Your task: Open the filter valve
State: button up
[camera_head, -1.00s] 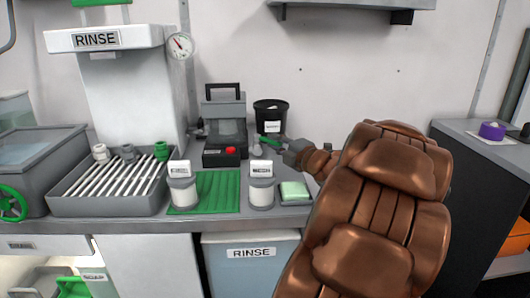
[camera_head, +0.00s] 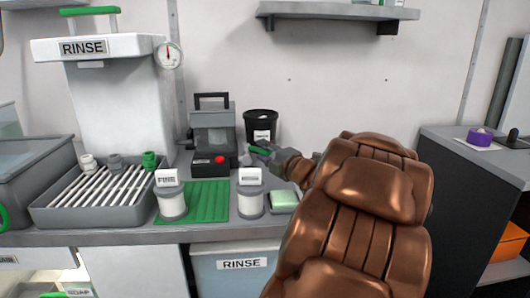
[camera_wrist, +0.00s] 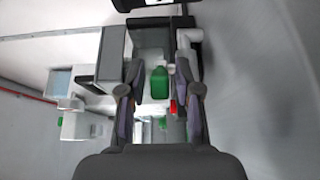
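A small green handle (camera_head: 260,150), which looks like the filter valve, is at the right of the dark filter machine (camera_head: 213,126) on the counter. My gripper (camera_head: 268,152) reaches it from the right and partly hides it in the head view. In the wrist view the green handle (camera_wrist: 159,84) lies between the two fingers of my gripper (camera_wrist: 160,92). The fingers are apart, with a gap on either side of the handle. I cannot tell whether the handle is within reach of the fingertips in depth. A red part (camera_wrist: 173,107) shows beside the right finger.
A black bin (camera_head: 261,125) stands just behind the handle. Two white-lidded jars (camera_head: 171,200), a green mat (camera_head: 208,202) and a green sponge (camera_head: 285,199) are in front. The RINSE tower (camera_head: 115,100) and a slatted tray (camera_head: 100,215) are at left. A shelf (camera_head: 337,12) hangs above.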

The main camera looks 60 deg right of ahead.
jog(key=shift+o, duration=0.4)
jog(key=shift+s, duration=0.2)
jog(key=shift+s+a, duration=0.2)
jog(key=shift+s, duration=0.4)
jog(key=shift+v, duration=5.2)
